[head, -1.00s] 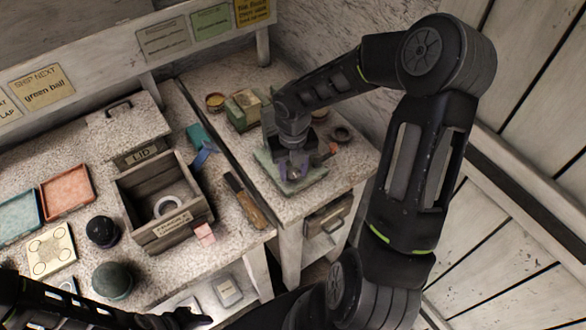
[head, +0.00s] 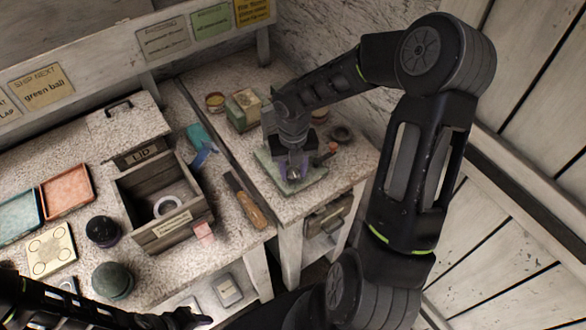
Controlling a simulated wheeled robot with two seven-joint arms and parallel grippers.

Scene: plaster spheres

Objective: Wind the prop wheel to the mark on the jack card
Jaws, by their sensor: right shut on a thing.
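My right gripper (head: 294,172) points down over a pale green plate (head: 312,189) on the right-hand bench. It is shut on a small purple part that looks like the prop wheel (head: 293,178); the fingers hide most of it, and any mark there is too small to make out. Cards hang on the back rail: a grey one (head: 163,39), a green one (head: 211,20) and a yellow one (head: 252,10). Their print is too small to tell which is the jack card. My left gripper (head: 190,318) is low at the bottom edge, dark and unclear.
A wooden box (head: 148,190) holding a white ring stands on the left bench, its lid (head: 128,130) behind it. A dark ball (head: 103,231), a green ball (head: 113,280) and a wooden-handled tool (head: 246,202) lie near.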

